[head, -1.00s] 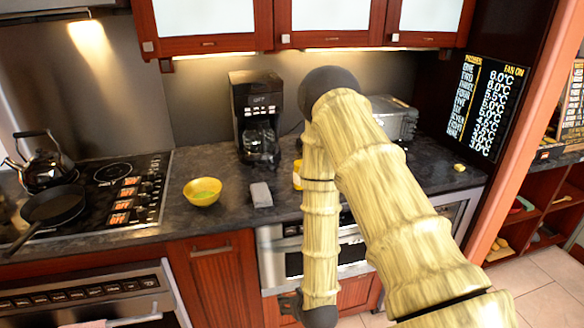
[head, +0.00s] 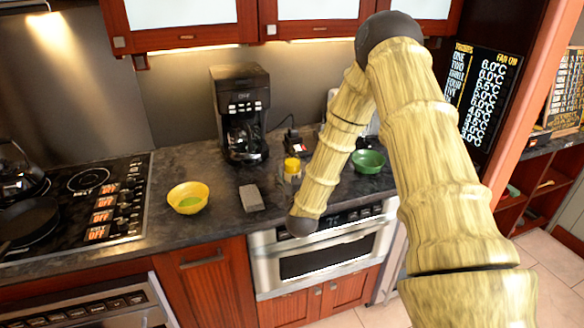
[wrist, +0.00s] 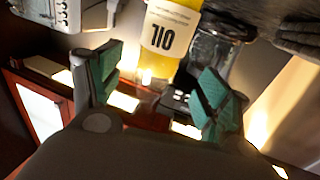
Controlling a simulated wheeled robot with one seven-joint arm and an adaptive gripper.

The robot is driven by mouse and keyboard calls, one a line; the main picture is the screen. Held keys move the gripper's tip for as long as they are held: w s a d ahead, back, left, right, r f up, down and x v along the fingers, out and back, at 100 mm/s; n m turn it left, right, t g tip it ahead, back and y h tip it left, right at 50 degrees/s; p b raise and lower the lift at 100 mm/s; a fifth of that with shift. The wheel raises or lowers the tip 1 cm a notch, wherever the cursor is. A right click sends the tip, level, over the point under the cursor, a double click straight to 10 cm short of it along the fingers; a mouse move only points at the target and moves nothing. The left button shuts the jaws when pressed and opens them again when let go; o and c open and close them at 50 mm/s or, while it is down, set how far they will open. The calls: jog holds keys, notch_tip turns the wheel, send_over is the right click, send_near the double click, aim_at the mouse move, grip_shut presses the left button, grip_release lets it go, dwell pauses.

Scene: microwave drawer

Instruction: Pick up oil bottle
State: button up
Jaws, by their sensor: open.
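In the wrist view the oil bottle (wrist: 170,40) shows large at the top centre, with yellow contents and a white label reading OIL upside down. My gripper (wrist: 158,88) is open in the wrist view, its two green fingertips spread wide and nothing held between them. The bottle lies beyond the gap between them. In the head view I cannot make out my gripper fingers.
A yellow bowl (head: 188,197) and a grey block (head: 251,198) sit left of the bottle. A coffee maker (head: 241,115) stands behind. A green bowl (head: 368,161) is to the right, past my forearm. A drawer microwave (head: 325,250) is below the counter edge.

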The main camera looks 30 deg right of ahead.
aim_at(293, 170)
jog(key=shift+w+d+r+p, duration=0.15)
jog(key=shift+w+d+p, duration=0.25)
jog(key=shift+w, duration=0.15)
jog(key=shift+p+x, duration=1.05)
jog(key=shift+x, duration=1.15)
jog(key=c, duration=1.3)
